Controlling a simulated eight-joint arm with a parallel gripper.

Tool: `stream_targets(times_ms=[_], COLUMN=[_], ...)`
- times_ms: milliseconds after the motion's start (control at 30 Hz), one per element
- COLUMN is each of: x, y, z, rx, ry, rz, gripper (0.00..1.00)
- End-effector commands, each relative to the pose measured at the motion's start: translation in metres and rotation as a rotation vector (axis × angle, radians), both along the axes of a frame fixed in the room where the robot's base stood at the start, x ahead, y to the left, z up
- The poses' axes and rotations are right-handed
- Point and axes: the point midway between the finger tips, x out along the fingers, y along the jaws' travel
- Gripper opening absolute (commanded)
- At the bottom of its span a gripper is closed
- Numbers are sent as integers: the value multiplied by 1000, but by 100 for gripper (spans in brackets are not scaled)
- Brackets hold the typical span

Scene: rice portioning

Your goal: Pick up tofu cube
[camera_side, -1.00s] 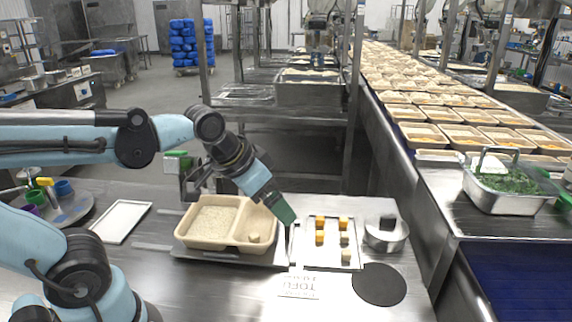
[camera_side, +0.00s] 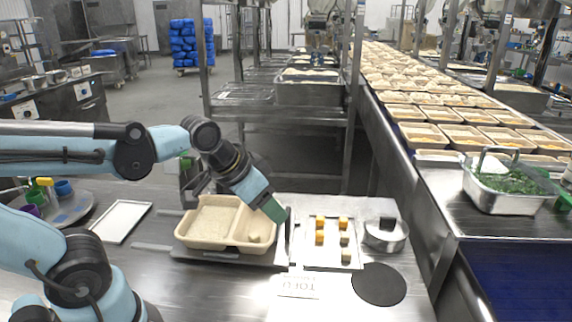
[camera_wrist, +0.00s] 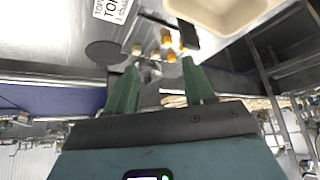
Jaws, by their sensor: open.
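Pale tofu cubes (camera_side: 346,256) and orange cubes (camera_side: 320,238) stand in short columns on a small white tray (camera_side: 333,264). The pale cubes are in the right column, nearer the front. Another pale cube (camera_side: 255,237) lies in the right compartment of the beige food tray (camera_side: 192,245). My gripper (camera_side: 277,212) has green fingers and hangs above the right edge of the food tray, left of the cubes. In the wrist view my gripper (camera_wrist: 160,82) has its fingers wide apart with nothing between them. A pale cube (camera_wrist: 137,49) and orange cubes (camera_wrist: 166,37) show beyond the fingertips.
A round metal container (camera_side: 385,236) with a dark handle stands right of the cubes. A black disc (camera_side: 379,284) and a TOFU label (camera_side: 298,285) lie in front. A white board (camera_side: 121,221) lies at the left. The conveyor with filled trays runs along the right.

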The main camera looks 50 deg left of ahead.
Motion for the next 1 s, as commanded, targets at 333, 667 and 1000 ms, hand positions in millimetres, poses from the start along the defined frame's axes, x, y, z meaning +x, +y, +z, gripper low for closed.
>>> stream_targets(times_ms=[333, 667, 1000], x=[73, 137, 158], y=[-4, -4, -7], z=[9, -16, -40], rx=[48, 56, 53], ry=[119, 172, 177], rz=[-300, -593, -697], gripper=[53, 53, 53])
